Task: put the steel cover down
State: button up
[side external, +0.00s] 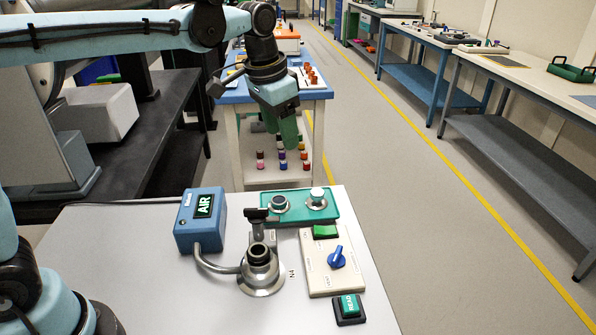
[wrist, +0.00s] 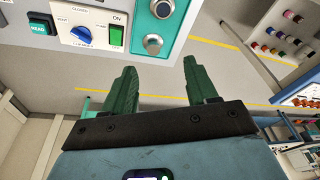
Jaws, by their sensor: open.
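A small round steel piece with a bright top (side external: 317,196), which looks like the steel cover, sits at the right end of the green tray (side external: 296,216). It also shows in the wrist view (wrist: 153,44). A second round steel fitting with a dark centre (side external: 280,204) is at the tray's left end. A steel port (side external: 260,272) with a dark open top stands on the bench in front. My gripper (side external: 284,128) is beyond the tray and above it, with green fingers. In the wrist view my gripper (wrist: 160,78) is open, with nothing between the fingers.
A blue AIR box (side external: 200,220) joins the port by a bent pipe. A trolley (side external: 265,97) with several coloured vials stands behind. The bench's left front is clear.

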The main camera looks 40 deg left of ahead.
jog(key=s+a+f+n+t, duration=0.1)
jog(key=s+f, duration=0.1)
jog(key=s, duration=0.3)
jog(key=s+a+f+n+t, duration=0.1)
jog(key=s+a+f+t, duration=0.1)
jog(key=s, duration=0.3)
jog(key=s+a+f+n+t, duration=0.1)
jog(key=s+f, duration=0.1)
jog(key=s, duration=0.3)
jog(key=shift+s+a+f+n+t, duration=0.25)
jog(key=shift+s+a+n+t, duration=0.05)
jog(key=shift+s+a+n, duration=0.1)
dwell(0.3)
